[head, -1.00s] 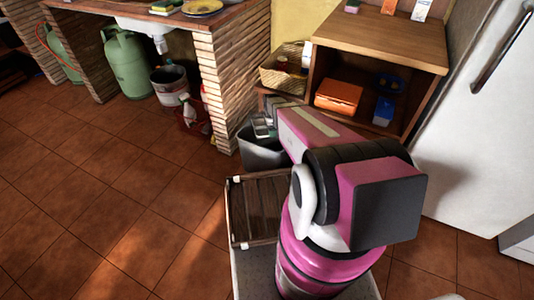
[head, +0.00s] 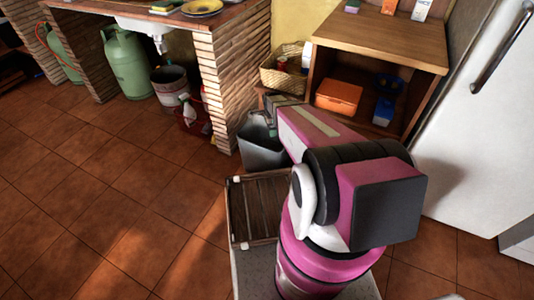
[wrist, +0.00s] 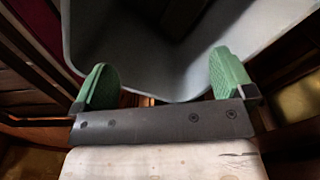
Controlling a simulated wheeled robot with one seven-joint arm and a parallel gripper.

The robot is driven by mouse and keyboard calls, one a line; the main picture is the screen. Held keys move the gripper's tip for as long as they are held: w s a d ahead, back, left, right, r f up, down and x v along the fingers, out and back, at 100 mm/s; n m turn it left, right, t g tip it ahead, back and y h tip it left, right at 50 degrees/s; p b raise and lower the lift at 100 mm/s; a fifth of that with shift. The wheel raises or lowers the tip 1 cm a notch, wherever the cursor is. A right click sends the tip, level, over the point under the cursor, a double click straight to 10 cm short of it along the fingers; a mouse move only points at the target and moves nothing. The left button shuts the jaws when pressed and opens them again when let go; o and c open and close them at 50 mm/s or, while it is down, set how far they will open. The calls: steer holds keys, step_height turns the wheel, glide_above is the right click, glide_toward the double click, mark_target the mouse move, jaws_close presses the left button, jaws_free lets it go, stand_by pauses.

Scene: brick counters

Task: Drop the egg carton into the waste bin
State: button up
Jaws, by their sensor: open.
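The grey waste bin (head: 260,155) stands on the floor between the brick pillar and the wooden cabinet, partly hidden by my arm. In the wrist view its grey walls (wrist: 145,55) fill the upper middle. My gripper (wrist: 163,78) is open over the bin, its two green fingers wide apart with nothing between them. In the head view the gripper is mostly hidden by my arm. I cannot make out the egg carton in either current view; the bin's inside shows only in part.
A wooden cabinet (head: 385,45) holds an orange box (head: 338,96) and blue items. A wicker basket (head: 284,78) is beside it. A brick pillar (head: 228,85) stands left of the bin. A white fridge (head: 480,130) is on the right. The tiled floor at left is clear.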

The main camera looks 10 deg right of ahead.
step_height(320, 180, up, 8)
steer(key=shift+r, duration=0.15)
stand_by(0.6)
